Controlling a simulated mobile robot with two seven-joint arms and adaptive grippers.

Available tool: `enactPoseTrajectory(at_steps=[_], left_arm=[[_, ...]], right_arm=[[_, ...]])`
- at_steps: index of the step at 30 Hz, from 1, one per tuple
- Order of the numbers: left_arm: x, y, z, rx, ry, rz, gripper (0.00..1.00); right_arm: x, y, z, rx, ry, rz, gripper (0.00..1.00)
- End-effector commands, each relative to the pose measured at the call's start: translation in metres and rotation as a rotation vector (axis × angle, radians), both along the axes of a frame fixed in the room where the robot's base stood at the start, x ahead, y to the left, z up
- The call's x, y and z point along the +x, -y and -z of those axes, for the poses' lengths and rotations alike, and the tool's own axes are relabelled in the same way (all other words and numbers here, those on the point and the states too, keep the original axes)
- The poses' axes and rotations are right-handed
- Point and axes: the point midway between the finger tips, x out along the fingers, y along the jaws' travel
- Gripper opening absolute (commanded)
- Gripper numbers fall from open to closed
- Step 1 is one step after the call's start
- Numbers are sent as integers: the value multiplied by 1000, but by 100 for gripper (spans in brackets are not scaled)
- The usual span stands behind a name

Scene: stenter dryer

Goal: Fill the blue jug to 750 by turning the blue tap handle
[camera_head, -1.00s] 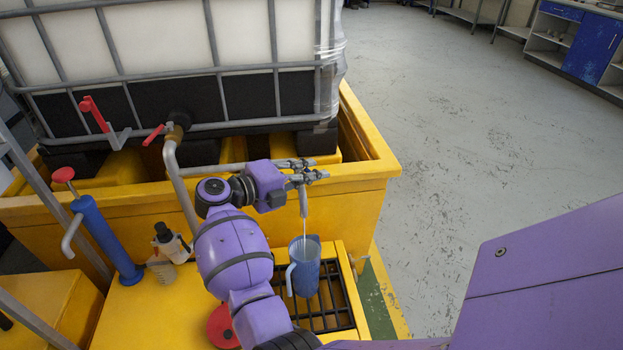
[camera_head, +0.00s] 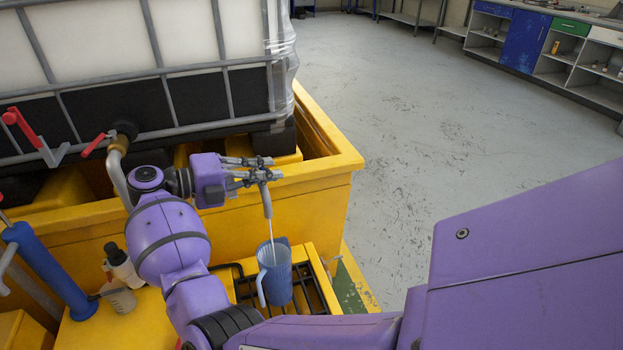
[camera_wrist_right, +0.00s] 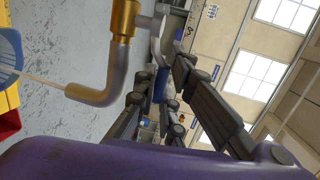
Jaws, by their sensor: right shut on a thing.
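The blue jug (camera_head: 276,282) stands upright on a black grate under the spout (camera_head: 266,200). A thin stream runs from the spout into it. Its level and marks cannot be read. The jug's edge also shows in the right wrist view (camera_wrist_right: 8,60). My right gripper (camera_head: 266,169) is at the tap above the jug, shut on the tap handle. In the right wrist view, a blue piece of the handle (camera_wrist_right: 161,84) shows between the fingers, beside the brass fitting (camera_wrist_right: 125,18); the rest is hidden. My left gripper is not in view.
A white caged tank (camera_head: 190,40) stands in a yellow bund (camera_head: 320,185) behind the tap. A blue cylinder (camera_head: 45,270), a dark-capped bottle (camera_head: 122,265) and a small beaker (camera_head: 122,301) are at left. Red-handled valves (camera_head: 95,145) are nearby. The floor at right is open.

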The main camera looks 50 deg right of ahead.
Motion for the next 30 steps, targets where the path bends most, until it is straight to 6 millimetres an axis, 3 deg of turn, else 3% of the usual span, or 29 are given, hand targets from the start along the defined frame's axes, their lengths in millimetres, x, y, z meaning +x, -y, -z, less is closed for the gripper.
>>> enactPoseTrajectory(at_steps=[2, 3, 6, 16, 20, 23, 30], left_arm=[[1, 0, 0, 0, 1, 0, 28], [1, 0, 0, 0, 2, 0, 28], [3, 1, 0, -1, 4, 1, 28], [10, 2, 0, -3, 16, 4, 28], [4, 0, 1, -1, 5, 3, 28], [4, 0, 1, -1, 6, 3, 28], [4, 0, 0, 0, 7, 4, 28]], right_arm=[[-2, -3, 8, 16, -10, 1, 0], [-2, -3, 8, 16, -10, 1, 13], [-2, -3, 7, 15, -9, 1, 26], [-1, -1, 3, 8, -4, 1, 27], [1, -3, 2, 6, -2, -1, 27], [4, -13, -1, 6, -2, -3, 27], [20, -60, -11, 8, -3, -5, 27]])
